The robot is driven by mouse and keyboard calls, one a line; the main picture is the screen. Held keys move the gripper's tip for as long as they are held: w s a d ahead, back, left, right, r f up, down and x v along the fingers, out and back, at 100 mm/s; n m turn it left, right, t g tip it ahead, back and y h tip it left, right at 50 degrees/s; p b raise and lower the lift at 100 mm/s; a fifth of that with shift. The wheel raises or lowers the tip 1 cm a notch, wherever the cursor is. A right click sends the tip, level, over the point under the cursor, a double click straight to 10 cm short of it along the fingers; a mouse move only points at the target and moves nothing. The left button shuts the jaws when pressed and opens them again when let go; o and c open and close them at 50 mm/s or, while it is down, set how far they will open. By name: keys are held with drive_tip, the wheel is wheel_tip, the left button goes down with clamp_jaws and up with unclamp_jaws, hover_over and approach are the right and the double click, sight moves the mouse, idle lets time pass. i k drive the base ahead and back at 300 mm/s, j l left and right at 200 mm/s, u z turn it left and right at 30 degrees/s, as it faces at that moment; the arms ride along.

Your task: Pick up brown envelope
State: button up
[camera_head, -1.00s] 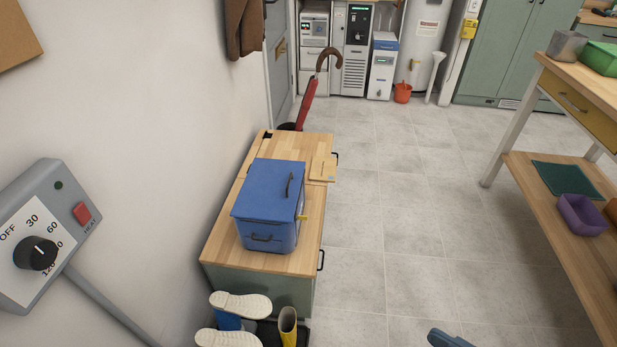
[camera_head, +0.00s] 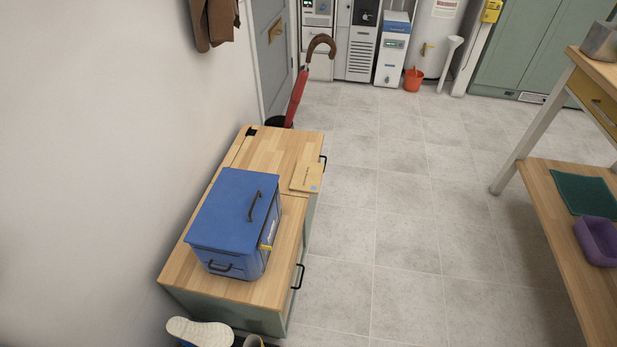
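A small flat brown envelope (camera_head: 306,178) lies on the wooden top of a low cabinet (camera_head: 190,284), near its right edge. It has a small bluish mark at one corner and dark print along its left side. A blue lidded box (camera_head: 236,212) stands on the same top, in front and to the left of the envelope, apart from it. The envelope looks fully uncovered. My gripper is not in view.
A red umbrella (camera_head: 299,97) stands behind the cabinet. Shoes (camera_head: 200,331) lie at its front. A wooden workbench with a purple bin (camera_head: 598,241) on its lower shelf is at the right. The tiled floor (camera_head: 400,200) between is clear.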

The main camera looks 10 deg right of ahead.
sight(307, 175)
drive_tip(key=u, duration=2.6)
drive_tip(key=l+z, duration=0.2)
drive_tip(key=l, duration=0.3)
drive_tip(key=l+z, duration=0.2)
drive_tip(key=l, duration=0.3)
drive_tip(key=l+z, duration=0.2)
drive_tip(key=l, duration=0.25)
drive_tip(key=i+l+z, duration=0.2)
drive_tip(key=l, duration=0.3)
drive_tip(key=l+z, duration=0.2)
drive_tip(key=l, duration=0.25)
drive_tip(key=i, duration=0.05)
